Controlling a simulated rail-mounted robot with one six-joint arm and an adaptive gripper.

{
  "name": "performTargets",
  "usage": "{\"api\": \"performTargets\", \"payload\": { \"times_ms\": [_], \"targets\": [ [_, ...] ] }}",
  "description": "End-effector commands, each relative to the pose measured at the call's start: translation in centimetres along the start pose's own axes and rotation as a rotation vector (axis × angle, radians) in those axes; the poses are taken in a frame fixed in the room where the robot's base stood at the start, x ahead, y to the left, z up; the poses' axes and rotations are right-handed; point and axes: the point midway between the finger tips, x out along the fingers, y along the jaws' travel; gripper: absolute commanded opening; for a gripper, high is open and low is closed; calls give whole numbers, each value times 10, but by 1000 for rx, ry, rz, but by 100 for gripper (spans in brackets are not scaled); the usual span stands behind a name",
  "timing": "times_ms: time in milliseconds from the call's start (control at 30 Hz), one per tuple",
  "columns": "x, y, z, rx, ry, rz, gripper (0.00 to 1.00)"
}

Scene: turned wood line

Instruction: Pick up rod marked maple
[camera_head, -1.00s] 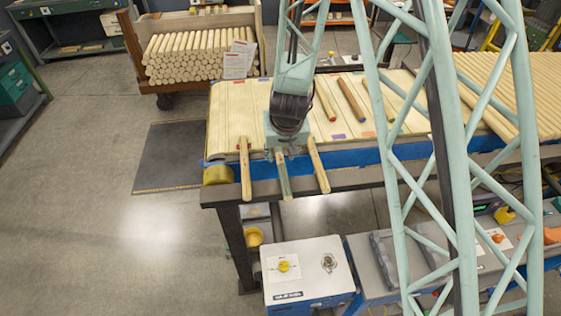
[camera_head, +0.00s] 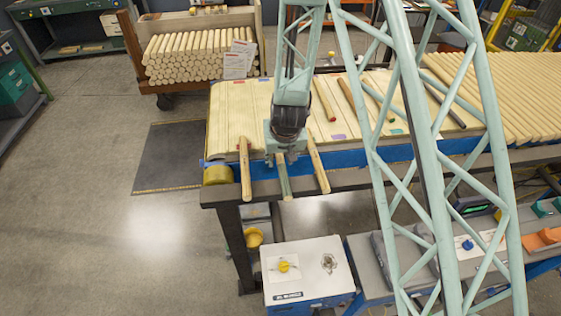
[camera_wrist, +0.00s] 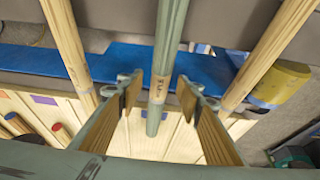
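Three rods lie side by side across the bench's front rail and stick out over its edge. The middle rod (camera_head: 283,182) is grey-green. In the wrist view this grey-green rod (camera_wrist: 168,40) carries small dark lettering that seems to read maple. My gripper (camera_wrist: 158,88) is open, with one wood-coloured pad on each side of that rod and visible gaps between. In the head view my gripper (camera_head: 280,150) is over the rod's inner end. A pale rod (camera_head: 245,170) lies left and another pale rod (camera_head: 318,165) lies right; their markings are too small to read.
Red- and dark-ended rods (camera_head: 325,100) lie on the cream slatted conveyor (camera_head: 228,110) behind. A blue strip (camera_head: 350,160) runs along its front edge. A yellow roller (camera_head: 217,174) is at the left corner. A white-topped cabinet (camera_head: 310,262) stands below. Floor at left is open.

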Motion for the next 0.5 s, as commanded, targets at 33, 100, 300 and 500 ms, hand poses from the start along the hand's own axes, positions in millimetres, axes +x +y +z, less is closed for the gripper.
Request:
{"api": "performTargets", "payload": {
  "times_ms": [33, 100, 300, 500],
  "targets": [
    [0, 0, 0, 0, 0, 0, 33],
    [0, 0, 0, 0, 0, 0, 33],
    [0, 0, 0, 0, 0, 0, 33],
    [0, 0, 0, 0, 0, 0, 27]
  ]
}}
